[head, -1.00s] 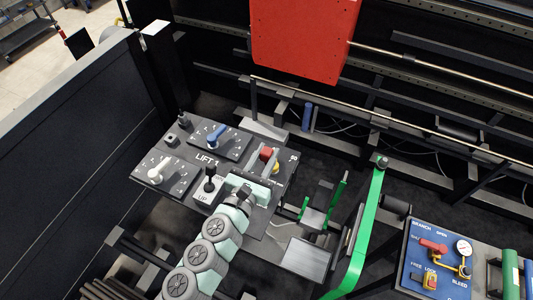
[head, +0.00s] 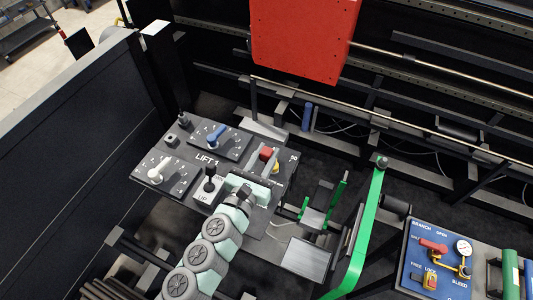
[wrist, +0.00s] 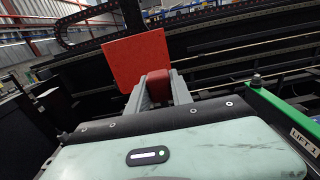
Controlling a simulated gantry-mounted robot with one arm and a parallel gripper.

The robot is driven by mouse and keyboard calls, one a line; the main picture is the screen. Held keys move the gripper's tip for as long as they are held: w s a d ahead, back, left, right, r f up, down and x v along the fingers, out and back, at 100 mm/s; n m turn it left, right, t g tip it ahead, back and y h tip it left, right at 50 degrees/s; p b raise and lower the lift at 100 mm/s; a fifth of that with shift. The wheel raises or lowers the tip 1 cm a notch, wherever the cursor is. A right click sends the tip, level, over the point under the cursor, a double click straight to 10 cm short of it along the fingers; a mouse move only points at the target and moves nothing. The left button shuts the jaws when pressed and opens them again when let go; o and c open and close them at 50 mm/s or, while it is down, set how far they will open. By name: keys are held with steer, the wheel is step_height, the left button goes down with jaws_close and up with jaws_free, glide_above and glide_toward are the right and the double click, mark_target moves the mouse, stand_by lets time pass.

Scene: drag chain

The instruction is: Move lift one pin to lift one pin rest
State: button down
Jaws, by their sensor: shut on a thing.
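The lift one pin appears to be the red-headed piece (head: 266,153) at the right side of the LIFT 1 panel (head: 207,161). Its red head (wrist: 157,88) sits between the two grey fingers in the wrist view. My gripper (head: 265,162) is shut on this red head. The lower part of the pin is hidden by the fingers, so I cannot tell whether it is seated or raised. A small yellow part (head: 277,168) shows beside the fingers. I cannot make out the pin rest clearly.
The panel carries a blue-handled selector (head: 216,136), a white-handled selector (head: 158,173) and a black lever (head: 209,183) close to my wrist. A large red plate (head: 298,38) hangs behind. A green bar (head: 367,220) and a blue BRANCH panel (head: 437,247) lie to the right.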

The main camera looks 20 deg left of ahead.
steer(key=s+a+f+b, duration=0.7)
steer(key=a+f+b, duration=0.1)
steer(key=f, duration=0.3)
steer(key=shift+s+a, duration=0.35)
steer(key=shift+a, duration=0.5)
steer(key=shift+f+b, duration=0.25)
steer(key=shift+b, duration=0.15)
step_height(320, 180, down, 4)
steer(key=b, duration=0.4)
steer(key=shift+f+b, duration=0.25)
steer(key=shift+b, duration=0.05)
steer(key=shift+b, duration=0.65)
stand_by(0.8)
steer(key=shift+f+b, duration=2.1)
steer(key=c, duration=1.1)
jaws_free()
steer(key=shift+r, duration=0.1)
steer(key=shift+o, duration=0.2)
